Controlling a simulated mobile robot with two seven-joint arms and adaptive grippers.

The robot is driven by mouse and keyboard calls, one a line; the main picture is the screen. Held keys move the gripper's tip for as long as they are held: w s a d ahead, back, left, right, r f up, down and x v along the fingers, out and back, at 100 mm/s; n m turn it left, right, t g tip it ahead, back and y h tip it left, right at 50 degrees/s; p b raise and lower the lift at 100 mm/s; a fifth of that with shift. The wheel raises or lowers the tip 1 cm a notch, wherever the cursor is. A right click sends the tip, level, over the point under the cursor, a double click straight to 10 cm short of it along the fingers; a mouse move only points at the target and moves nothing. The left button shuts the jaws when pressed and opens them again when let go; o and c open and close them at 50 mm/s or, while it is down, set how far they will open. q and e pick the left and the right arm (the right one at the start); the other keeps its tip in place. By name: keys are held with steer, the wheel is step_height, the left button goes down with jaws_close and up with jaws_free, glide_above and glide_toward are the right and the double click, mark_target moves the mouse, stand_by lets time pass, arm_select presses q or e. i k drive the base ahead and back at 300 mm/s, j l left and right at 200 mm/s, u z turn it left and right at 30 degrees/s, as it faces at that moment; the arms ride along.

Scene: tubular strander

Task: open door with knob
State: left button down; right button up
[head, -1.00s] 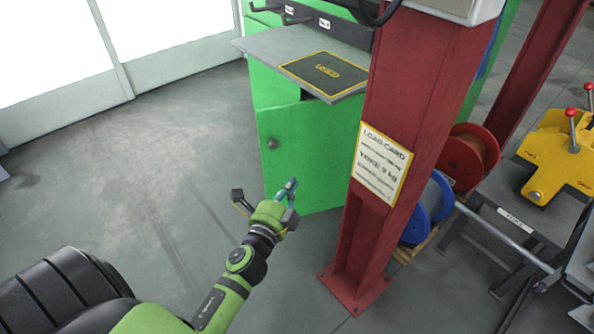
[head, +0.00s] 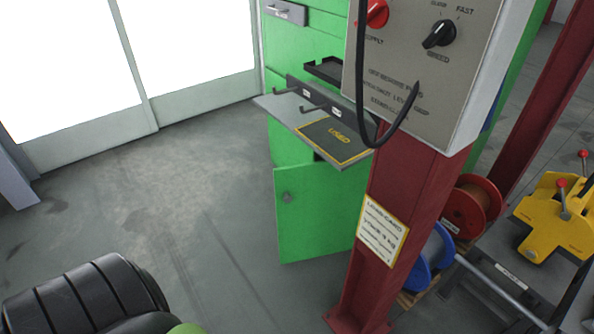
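The green door (head: 322,215) with a small grey round knob (head: 287,197) is on the lower part of a green cabinet (head: 330,88), under its shelf. The knob is near the door's left edge. A dark gap shows above the door, beneath the shelf, and the door seems to stand slightly out from the cabinet. The red column hides its right side. Neither gripper is in view; only dark and green parts of my own body show at the bottom left.
A grey shelf with a mat marked USED (head: 335,139) juts out above the door. A red column (head: 400,200) with a control box (head: 430,60) and hanging cable stands close on the right. Spools (head: 470,208) stand behind it. The floor (head: 190,210) left of the door is clear.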

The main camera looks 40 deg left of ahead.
mark_target(318, 206)
steer(key=j+z, duration=0.3)
steer(key=z, duration=0.15)
steer(key=j+z, duration=0.7)
steer(key=z, duration=0.15)
steer(key=j+z, duration=0.4)
steer(key=k+l, duration=0.05)
steer(key=l, duration=0.05)
